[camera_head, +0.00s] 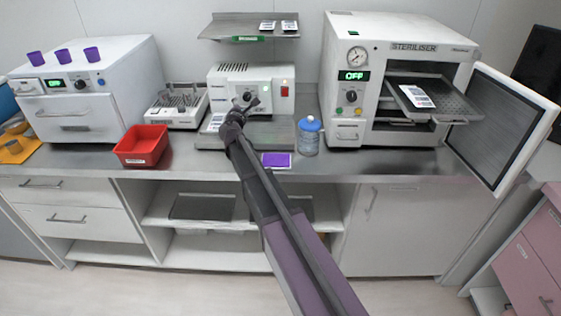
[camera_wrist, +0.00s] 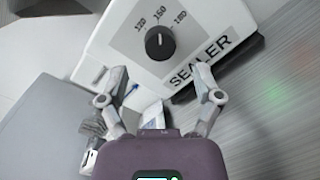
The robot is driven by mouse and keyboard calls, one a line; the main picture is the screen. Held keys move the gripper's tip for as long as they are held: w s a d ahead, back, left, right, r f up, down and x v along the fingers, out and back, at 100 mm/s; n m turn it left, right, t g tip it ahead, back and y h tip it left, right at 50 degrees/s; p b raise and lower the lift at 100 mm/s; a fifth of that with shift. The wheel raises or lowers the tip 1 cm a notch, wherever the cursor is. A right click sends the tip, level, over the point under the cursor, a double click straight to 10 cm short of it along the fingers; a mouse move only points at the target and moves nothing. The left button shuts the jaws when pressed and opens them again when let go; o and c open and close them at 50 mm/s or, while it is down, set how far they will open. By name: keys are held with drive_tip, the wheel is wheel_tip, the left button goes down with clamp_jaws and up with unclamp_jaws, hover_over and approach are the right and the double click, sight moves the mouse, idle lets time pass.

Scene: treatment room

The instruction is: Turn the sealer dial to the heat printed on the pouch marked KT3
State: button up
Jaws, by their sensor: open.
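The sealer (camera_head: 275,85) is a white box on the steel counter, with a red switch at its right. In the wrist view its black round dial (camera_wrist: 160,43) sits on a grey scale with three numbers; 120 and 180 are the outer ones, and the middle looks like 150 or 160. A small light mark on the dial seems to face the middle number. My gripper (camera_wrist: 162,80) is open and empty, its fingers apart just short of the dial; it also shows before the sealer (camera_head: 238,113). Several printed pouches (camera_head: 417,96) show, but their print is too small to read.
A shelf (camera_head: 225,30) with pouches hangs above the sealer. A steriliser (camera_head: 400,45) with its door open stands right, a blue-capped jar (camera_head: 309,137) before it. A red bin (camera_head: 142,147) and a rack (camera_head: 177,106) stand left. A purple card (camera_head: 277,160) lies at the counter's front.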

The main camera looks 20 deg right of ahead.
drive_tip(key=v, duration=1)
drive_tip(key=s+d+f+m+g, duration=0.1)
drive_tip(key=s+d+m, duration=0.1)
drive_tip(key=m, duration=0.1)
drive_tip(key=s+d+f+m+g+h+p, duration=0.1)
drive_tip(key=s+d+m+g, duration=0.1)
drive_tip(key=d+m, duration=0.1)
drive_tip(key=s+d+f+m+g+p, duration=0.1)
drive_tip(key=s+d+m+g, duration=0.1)
drive_tip(key=s+d, duration=0.1)
drive_tip(key=shift+s+f+m+h, duration=0.1)
drive_tip(key=shift+f+m+h, duration=0.1)
drive_tip(key=shift+m+h, duration=0.15)
drive_tip(key=s+d+f+m+g, duration=0.1)
drive_tip(key=s+m, duration=0.1)
drive_tip(key=s+d+f+m+g+y+p, duration=0.1)
drive_tip(key=s+f+m+g, duration=0.1)
drive_tip(key=s, duration=0.1)
drive_tip(key=s+d+f+m+g+p, duration=0.1)
drive_tip(key=s+m+g, duration=0.1)
drive_tip(key=s, duration=0.1)
drive_tip(key=shift+s+f+y, duration=0.1)
drive_tip(key=shift+f+y, duration=0.05)
drive_tip(key=shift+y, duration=0.2)
drive_tip(key=shift+s+f+m+p, duration=0.2)
drive_tip(key=shift+s+m+p, duration=0.15)
drive_tip(key=shift+s, duration=0.05)
drive_tip(key=shift+s+f, duration=0.1)
drive_tip(key=shift+g+y, duration=0.3)
